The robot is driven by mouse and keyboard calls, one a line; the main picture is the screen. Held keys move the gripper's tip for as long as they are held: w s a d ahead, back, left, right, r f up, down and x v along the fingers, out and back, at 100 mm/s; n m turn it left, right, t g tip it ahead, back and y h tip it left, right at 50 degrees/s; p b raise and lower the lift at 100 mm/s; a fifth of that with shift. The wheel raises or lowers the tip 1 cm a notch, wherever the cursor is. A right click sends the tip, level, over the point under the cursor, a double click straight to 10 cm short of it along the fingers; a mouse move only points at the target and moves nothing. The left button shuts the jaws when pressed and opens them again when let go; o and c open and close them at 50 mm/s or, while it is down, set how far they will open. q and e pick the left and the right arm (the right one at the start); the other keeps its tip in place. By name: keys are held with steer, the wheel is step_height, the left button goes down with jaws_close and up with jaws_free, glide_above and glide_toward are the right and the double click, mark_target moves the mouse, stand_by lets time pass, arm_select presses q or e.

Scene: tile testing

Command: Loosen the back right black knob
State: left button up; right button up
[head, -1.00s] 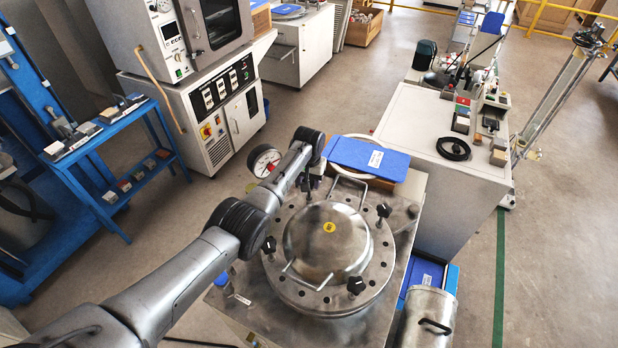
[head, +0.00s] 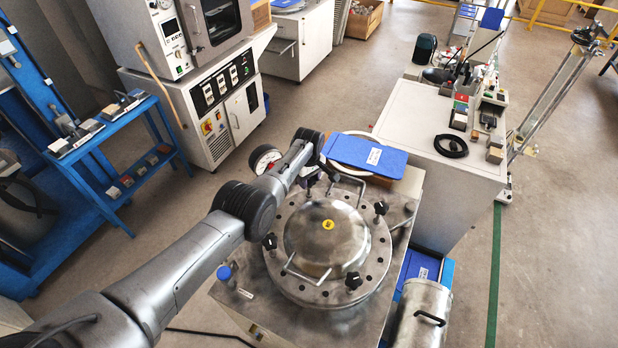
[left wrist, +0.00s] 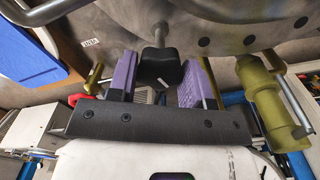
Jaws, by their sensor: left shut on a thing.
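The round steel vessel lid (head: 318,232) has black knobs around its rim. In the head view, one knob (head: 381,208) is at the right, one (head: 269,241) at the left and one (head: 353,281) at the front. My left gripper (head: 309,181) is at the back of the lid, partly hidden by its own arm. In the left wrist view, its purple fingers (left wrist: 157,82) are shut on a black knob (left wrist: 160,67) on a metal stem. My right gripper is not in view.
A blue binder (head: 366,156) lies behind the lid, close to my left gripper. A pressure gauge (head: 264,158) stands just left of the wrist. Metal handles (head: 305,272) rise from the lid. A steel canister (head: 422,315) stands at front right.

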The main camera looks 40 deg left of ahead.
arm_select(q)
steer(key=n, duration=0.4)
steer(key=shift+n, duration=0.8)
steer(key=o, duration=0.9)
step_height(320, 180, up, 6)
steer(key=p, duration=0.4)
steer(key=shift+p, duration=0.35)
steer(key=shift+r+p, duration=1.05)
steer(key=shift+r, duration=2.9)
